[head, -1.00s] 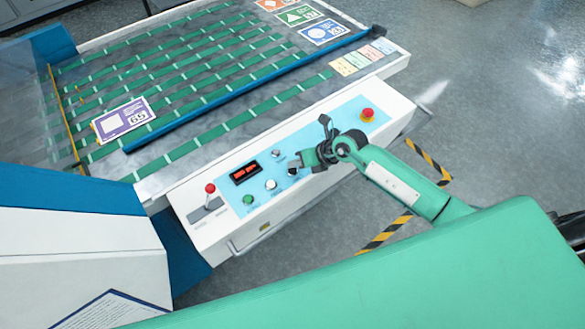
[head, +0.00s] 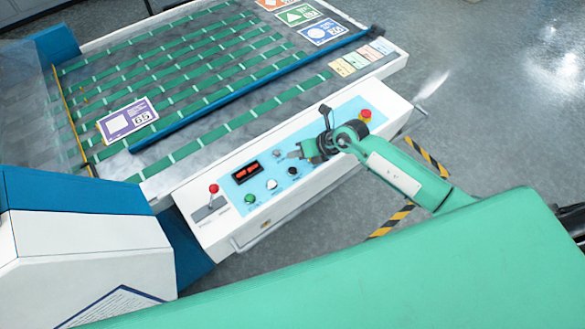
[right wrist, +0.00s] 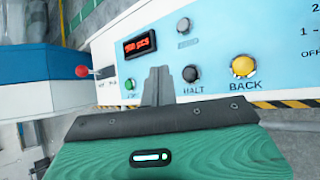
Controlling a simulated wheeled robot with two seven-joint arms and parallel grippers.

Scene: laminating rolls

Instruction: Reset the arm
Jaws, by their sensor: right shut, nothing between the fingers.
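My right gripper (head: 292,155) is shut and empty. In the head view it hangs over the light blue control panel (head: 325,127) of the machine, up and right of the display. In the right wrist view, its closed fingers (right wrist: 157,82) point up the picture at the panel, between a green button (right wrist: 130,84) and the black HALT knob (right wrist: 190,73). The panel also carries a red digital display (head: 246,171), a yellow-lit BACK button (right wrist: 243,66) and a red emergency button (head: 365,114). I cannot tell whether the fingers touch anything. My left gripper is not in view.
A red-topped lever (head: 213,188) rises at the panel's left end. Behind lies a bed with green belts (head: 200,105), a blue bar (head: 240,95) and a purple card (head: 128,121). A white and blue housing (head: 80,240) stands at left.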

